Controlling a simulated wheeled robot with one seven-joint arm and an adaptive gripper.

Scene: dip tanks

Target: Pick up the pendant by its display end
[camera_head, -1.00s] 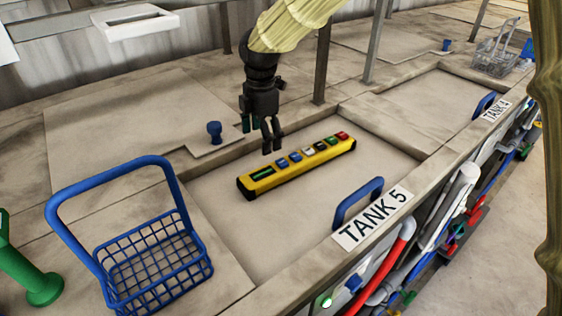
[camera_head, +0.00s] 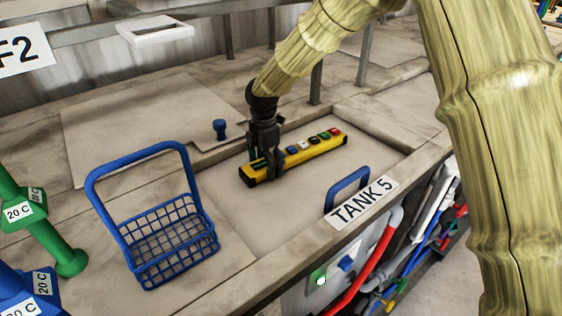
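The yellow pendant (camera_head: 318,149) with black ends lies on the sunken lid of tank 5 in the head view. Its row of several coloured buttons runs toward the far right end, and its display end is at the near left. My gripper (camera_head: 267,172) is down at the display end, pointing downward, with its dark fingers at the pendant's sides. The fingers partly cover the display. I cannot tell whether they press on the pendant or stand slightly apart from it. The pendant appears to rest on the lid.
A blue wire basket (camera_head: 172,246) with a raised handle stands at the left. A blue lid handle (camera_head: 347,187) and the TANK 5 label (camera_head: 362,203) are at the near right. A blue knob (camera_head: 220,128) stands behind left.

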